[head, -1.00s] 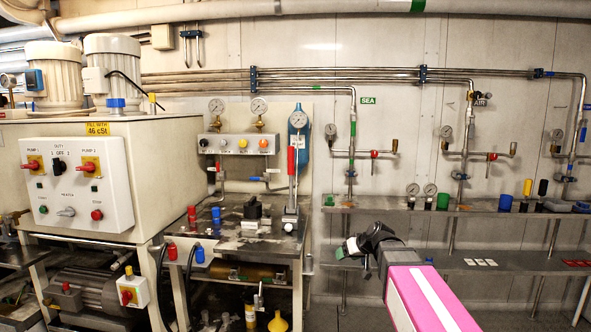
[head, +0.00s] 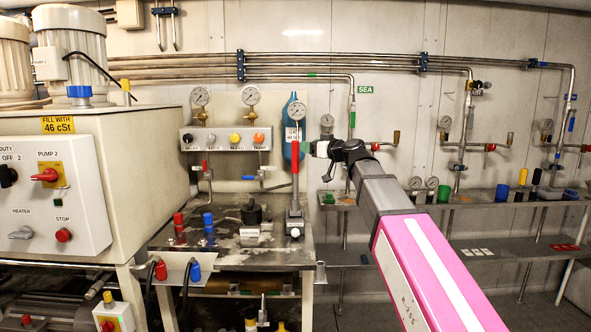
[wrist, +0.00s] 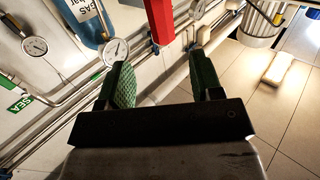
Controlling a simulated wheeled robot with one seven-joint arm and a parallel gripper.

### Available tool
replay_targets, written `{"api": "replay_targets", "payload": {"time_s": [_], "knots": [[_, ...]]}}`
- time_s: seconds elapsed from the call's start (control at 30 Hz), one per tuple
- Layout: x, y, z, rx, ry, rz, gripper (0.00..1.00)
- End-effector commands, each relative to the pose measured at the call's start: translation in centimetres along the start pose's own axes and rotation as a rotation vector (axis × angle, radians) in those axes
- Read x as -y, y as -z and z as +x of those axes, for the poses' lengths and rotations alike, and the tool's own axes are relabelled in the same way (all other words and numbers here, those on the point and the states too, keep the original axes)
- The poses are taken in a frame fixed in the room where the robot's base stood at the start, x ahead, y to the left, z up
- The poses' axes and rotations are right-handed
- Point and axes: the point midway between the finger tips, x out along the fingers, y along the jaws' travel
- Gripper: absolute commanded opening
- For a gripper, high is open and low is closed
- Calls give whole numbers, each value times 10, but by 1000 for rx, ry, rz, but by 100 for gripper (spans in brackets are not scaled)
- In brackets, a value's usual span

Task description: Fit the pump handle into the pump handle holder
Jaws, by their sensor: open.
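The pump handle is an upright bar with a red grip (head: 295,164) and a grey lower part, standing at the right side of the steel bench top. In the wrist view the red bar (wrist: 160,18) shows beyond my fingertips, roughly in line with the gap between them. My gripper (wrist: 157,72) is open, with green pads and nothing between them. In the head view my gripper (head: 313,149) is just right of the red grip, seemingly apart from it. The grey foot (head: 295,226) is at the bar's lower end; I cannot clearly tell a separate handle holder.
A blue vessel (head: 288,147) and gauge (head: 297,110) are close behind the red grip. The steel bench (head: 215,255) carries a black knob (head: 252,213) and red and blue caps. A cream cabinet (head: 120,165) stands left. A shelf (head: 460,202) with cups runs along the right wall.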

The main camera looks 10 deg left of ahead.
Motion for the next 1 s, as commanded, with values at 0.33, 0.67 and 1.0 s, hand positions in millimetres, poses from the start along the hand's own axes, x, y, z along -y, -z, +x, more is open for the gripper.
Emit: {"api": "replay_targets", "payload": {"time_s": [0.33,0.67,1.0], "knots": [[-1,-1,45,2,0,2,60],[4,3,79,3,1,2,60],[4,2,96,3,0,2,60]]}}
